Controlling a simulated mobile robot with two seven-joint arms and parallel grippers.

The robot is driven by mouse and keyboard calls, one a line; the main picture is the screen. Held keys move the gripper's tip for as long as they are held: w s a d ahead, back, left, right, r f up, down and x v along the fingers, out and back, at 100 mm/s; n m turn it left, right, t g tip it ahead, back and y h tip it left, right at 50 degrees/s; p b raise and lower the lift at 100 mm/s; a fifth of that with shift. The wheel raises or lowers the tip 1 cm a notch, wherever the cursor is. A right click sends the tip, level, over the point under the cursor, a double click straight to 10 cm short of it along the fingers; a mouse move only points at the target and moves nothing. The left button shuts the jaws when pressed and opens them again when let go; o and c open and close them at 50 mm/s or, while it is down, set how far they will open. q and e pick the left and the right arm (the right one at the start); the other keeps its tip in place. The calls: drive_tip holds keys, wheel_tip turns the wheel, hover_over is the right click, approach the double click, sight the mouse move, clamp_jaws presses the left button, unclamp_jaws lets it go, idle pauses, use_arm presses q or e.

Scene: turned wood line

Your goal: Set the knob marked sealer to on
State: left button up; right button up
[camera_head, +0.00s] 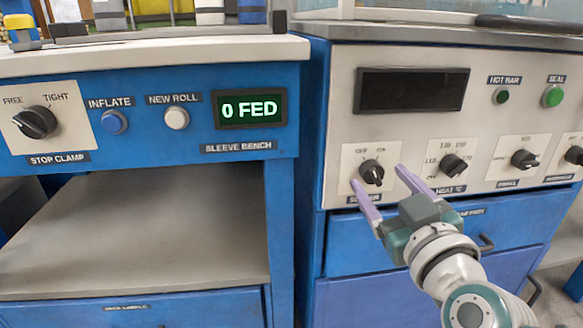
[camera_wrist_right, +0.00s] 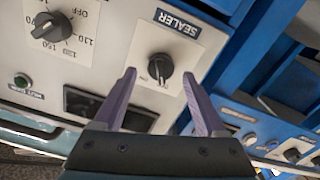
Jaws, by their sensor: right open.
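The sealer knob (camera_head: 372,172) is a black round knob on a pale plate on the right-hand machine's front panel, with OFF and ON printed above it. I cannot surely tell which mark it points to. In the right wrist view the knob (camera_wrist_right: 160,67) shows beyond and between my fingertips, below the SEALER label (camera_wrist_right: 178,22). My right gripper (camera_head: 379,173) is open, with its two lilac fingers on either side of the knob and nothing between them that it grips. In the head view its left finger partly covers the SEALER label. My left gripper is out of view.
The heat knob (camera_head: 453,166) sits close to the right of my right finger, with more knobs beyond. A dark blank display (camera_head: 412,90) is above. The sleeve bench (camera_head: 225,60) stands to the left. Drawers with handles (camera_head: 487,242) lie below the panel.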

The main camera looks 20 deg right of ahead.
drive_tip(key=shift+x, duration=1)
drive_tip(key=shift+c, duration=0.4)
clamp_jaws()
